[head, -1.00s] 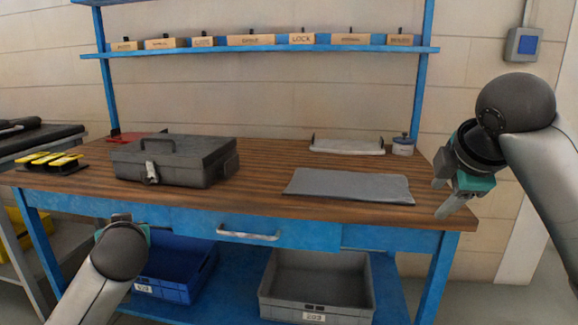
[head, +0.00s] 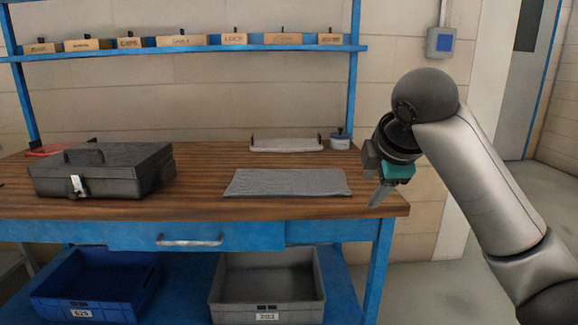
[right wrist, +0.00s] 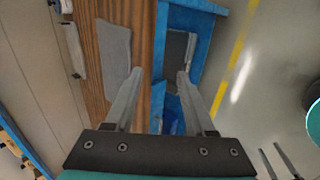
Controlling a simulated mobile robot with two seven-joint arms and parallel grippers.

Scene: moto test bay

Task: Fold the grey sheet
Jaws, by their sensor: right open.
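The grey sheet (head: 287,183) lies flat on the wooden top of the blue workbench, right of the middle. It also shows in the right wrist view (right wrist: 116,58), at the upper left. My right gripper (head: 376,190) is at the right end of the bench, to the right of the sheet and apart from it. Its two fingers are spread with nothing between them, as the right wrist view (right wrist: 155,90) shows. My left gripper is not in the head view now.
A dark toolbox (head: 103,172) stands on the bench's left part. A white tray (head: 286,145) and a small tin (head: 340,141) are behind the sheet. A blue bin (head: 95,288) and a grey bin (head: 268,288) sit below. Bare wood (head: 205,190) lies between toolbox and sheet.

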